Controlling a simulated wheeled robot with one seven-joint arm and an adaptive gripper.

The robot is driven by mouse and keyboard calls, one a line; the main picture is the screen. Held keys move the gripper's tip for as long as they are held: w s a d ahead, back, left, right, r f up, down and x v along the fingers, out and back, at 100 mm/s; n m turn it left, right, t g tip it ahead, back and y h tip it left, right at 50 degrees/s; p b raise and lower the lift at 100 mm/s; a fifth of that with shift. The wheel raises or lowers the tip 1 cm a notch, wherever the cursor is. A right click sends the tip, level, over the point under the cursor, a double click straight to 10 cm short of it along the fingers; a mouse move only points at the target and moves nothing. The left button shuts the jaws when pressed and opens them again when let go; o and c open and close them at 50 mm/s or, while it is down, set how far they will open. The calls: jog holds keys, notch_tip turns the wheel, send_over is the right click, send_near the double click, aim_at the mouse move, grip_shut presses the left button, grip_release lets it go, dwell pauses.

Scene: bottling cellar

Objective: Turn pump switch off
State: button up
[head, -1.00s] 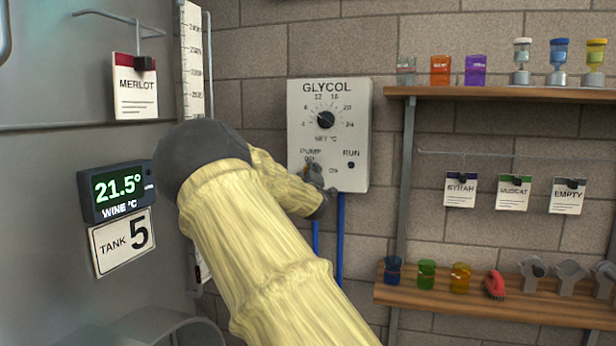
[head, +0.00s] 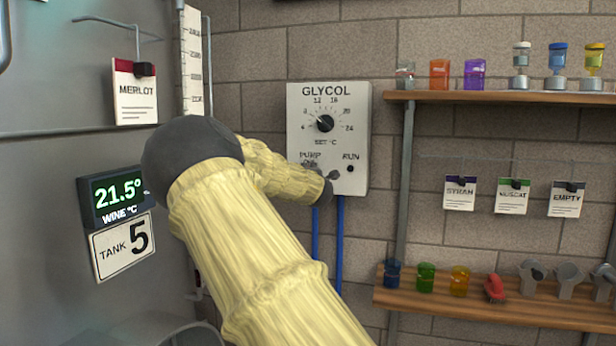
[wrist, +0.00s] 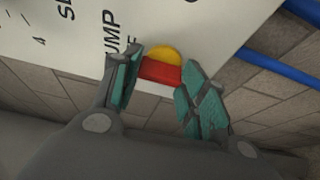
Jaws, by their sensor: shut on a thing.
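The white GLYCOL control box (head: 352,110) hangs on the block wall in the head view. Its lower left is labelled PUMP, and my arm hides the pump switch there. The RUN lamp (head: 350,169) at its lower right is dark. In the wrist view the pump switch (wrist: 160,70) shows as a red bar with a yellow rounded part beyond it, at the box's edge. My gripper (wrist: 155,80) is shut on it, one teal-padded finger on each side. In the head view my gripper (head: 327,184) is small at the box's lower edge. I cannot tell the switch's position.
Two blue pipes (head: 339,240) run down from the box. A grey tank with a 21.5° display (head: 117,195) stands close on the left. Shelves (head: 500,97) with small cups and timers are on the right. Tags hang between the shelves.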

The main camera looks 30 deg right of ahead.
jog(key=shift+f, duration=0.1)
jog(key=o, duration=1)
jog(key=shift+v, duration=3.8)
